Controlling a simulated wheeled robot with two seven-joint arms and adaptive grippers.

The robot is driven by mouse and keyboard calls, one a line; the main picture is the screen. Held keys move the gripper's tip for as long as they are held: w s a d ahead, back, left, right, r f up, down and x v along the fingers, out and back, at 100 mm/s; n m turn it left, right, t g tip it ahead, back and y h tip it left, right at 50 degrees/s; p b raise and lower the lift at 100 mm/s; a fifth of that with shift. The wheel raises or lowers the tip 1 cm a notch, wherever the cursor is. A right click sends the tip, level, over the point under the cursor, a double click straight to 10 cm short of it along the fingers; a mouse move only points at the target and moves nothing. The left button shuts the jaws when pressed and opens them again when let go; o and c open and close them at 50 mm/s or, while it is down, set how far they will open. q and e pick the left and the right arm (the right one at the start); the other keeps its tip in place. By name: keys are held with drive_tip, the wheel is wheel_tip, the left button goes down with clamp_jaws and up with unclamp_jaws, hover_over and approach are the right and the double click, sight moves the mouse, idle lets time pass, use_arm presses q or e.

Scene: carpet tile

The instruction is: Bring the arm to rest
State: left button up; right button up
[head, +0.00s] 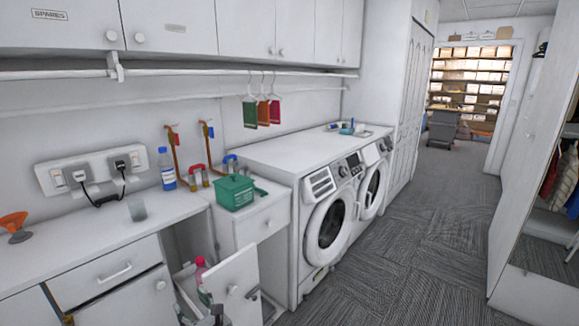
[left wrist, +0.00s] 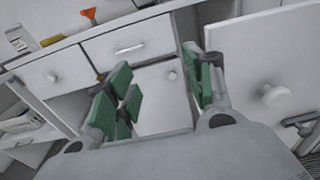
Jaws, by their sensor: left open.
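My left gripper (head: 211,314) shows at the bottom edge of the head view, beside the open white cabinet door (head: 236,284). Only a small part of it is seen there. In the left wrist view the left gripper (left wrist: 160,90) is open, with green pads on its fingers set wide apart and nothing between them. The fingers point toward the white drawer (left wrist: 130,43) and the cabinet front below it. The open door with its round knob (left wrist: 277,96) stands to the right of the fingers. My right gripper is not in view.
A pink bottle (head: 200,268) stands in the open cabinet. A green basket (head: 235,192) sits near the washing machine (head: 328,228). Carpet floor (head: 420,230) is clear to the right.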

use_arm(q)
drive_tip(key=s+a+f+n+g+h, duration=0.1)
drive_tip(key=s+f+n+g+h, duration=0.15)
drive_tip(key=f, duration=1.05)
drive_tip(key=s+f+n+g+h+p, duration=0.1)
drive_tip(key=s+f+n+h, duration=0.2)
drive_tip(key=f, duration=1)
drive_tip(key=s+a+f+n+g+h, duration=0.1)
drive_tip(key=s+f+g+h, duration=0.3)
drive_tip(key=f, duration=0.9)
drive_tip(key=s+a+f+n+g+h, duration=0.1)
drive_tip(key=s+f+n, duration=0.4)
drive_tip(key=s, duration=0.6)
drive_tip(key=s+a+f+n+g+p, duration=0.1)
drive_tip(key=s+f+n, duration=0.5)
drive_tip(key=s+f, duration=0.3)
drive_tip(key=s+a+f+n+g+h, duration=0.1)
drive_tip(key=s+f+n, duration=0.5)
drive_tip(key=s, duration=0.9)
drive_tip(key=shift+s+a+f+h, duration=0.15)
drive_tip(key=shift+a+f+h, duration=0.2)
drive_tip(key=shift+a+f, duration=0.1)
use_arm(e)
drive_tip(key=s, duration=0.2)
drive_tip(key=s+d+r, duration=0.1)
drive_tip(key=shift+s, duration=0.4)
use_arm(q)
drive_tip(key=shift+d, duration=0.1)
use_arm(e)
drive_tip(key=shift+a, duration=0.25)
